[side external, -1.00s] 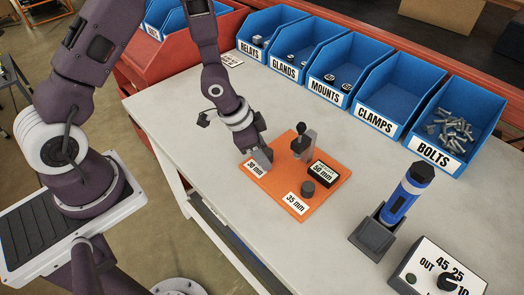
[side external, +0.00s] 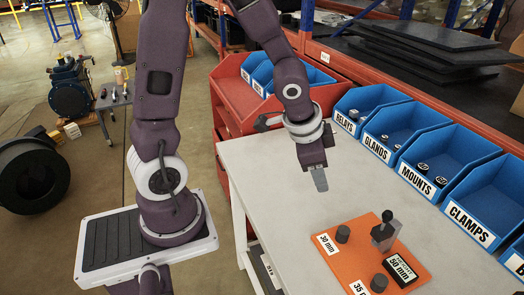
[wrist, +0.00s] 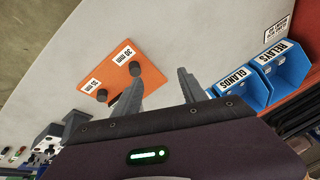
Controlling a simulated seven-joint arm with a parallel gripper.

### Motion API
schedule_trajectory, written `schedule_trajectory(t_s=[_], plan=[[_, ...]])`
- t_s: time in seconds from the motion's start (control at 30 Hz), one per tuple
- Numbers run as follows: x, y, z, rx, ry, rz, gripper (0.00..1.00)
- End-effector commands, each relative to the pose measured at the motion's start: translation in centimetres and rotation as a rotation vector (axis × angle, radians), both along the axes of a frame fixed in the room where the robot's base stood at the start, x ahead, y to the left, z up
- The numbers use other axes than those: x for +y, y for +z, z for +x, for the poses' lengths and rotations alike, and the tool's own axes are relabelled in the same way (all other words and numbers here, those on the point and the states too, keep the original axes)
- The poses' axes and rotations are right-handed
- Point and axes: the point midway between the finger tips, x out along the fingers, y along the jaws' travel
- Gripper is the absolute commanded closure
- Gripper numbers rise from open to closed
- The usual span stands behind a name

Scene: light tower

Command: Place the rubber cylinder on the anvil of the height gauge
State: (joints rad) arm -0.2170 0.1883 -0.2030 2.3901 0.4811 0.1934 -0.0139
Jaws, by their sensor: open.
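Two dark grey cylinders stand upright on an orange board (side external: 352,262). One cylinder (side external: 343,234) is beside the "30 mm" label, the other (side external: 379,283) near the "35 mm" label. I cannot tell by look which is rubber. The height gauge (side external: 385,233), a grey block with a black knob, stands on the board's far side; its anvil is not clear. A black panel reading "50 mm" (side external: 400,268) is beside it. My gripper (side external: 320,182) is raised above the table, behind and left of the board, open and empty. The wrist view shows its spread fingers (wrist: 160,88) and both cylinders, the nearer (wrist: 134,69) and farther (wrist: 101,95).
Blue bins labelled RELAYS (side external: 356,112), GLANDS (side external: 397,132), MOUNTS (side external: 443,166) and CLAMPS (side external: 485,205) line the table's back edge. The grey tabletop (side external: 270,185) is bare left of the board. A red rack (side external: 245,110) stands beyond the table.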

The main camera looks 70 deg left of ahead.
Motion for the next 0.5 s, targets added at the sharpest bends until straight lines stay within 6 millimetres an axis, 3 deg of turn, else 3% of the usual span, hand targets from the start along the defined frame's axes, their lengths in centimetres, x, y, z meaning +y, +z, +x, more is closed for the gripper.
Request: schedule_trajectory(t_s=[0.03, 0.1, 0.2, 0.33, 0.5], plan=[[0.5, 3.2, -1.3, -0.04, 0.063, 0.026, 0.51], [0.7, 6.9, -4.3, -0.073, 0.168, 0.024, 0.51], [-0.1, 10.7, -9.3, -0.105, 0.284, -0.047, 0.51], [-1.8, 12.7, -14.4, -0.116, 0.349, -0.171, 0.51], [-2.9, 13.2, -16.9, -0.11, 0.361, -0.241, 0.46]])
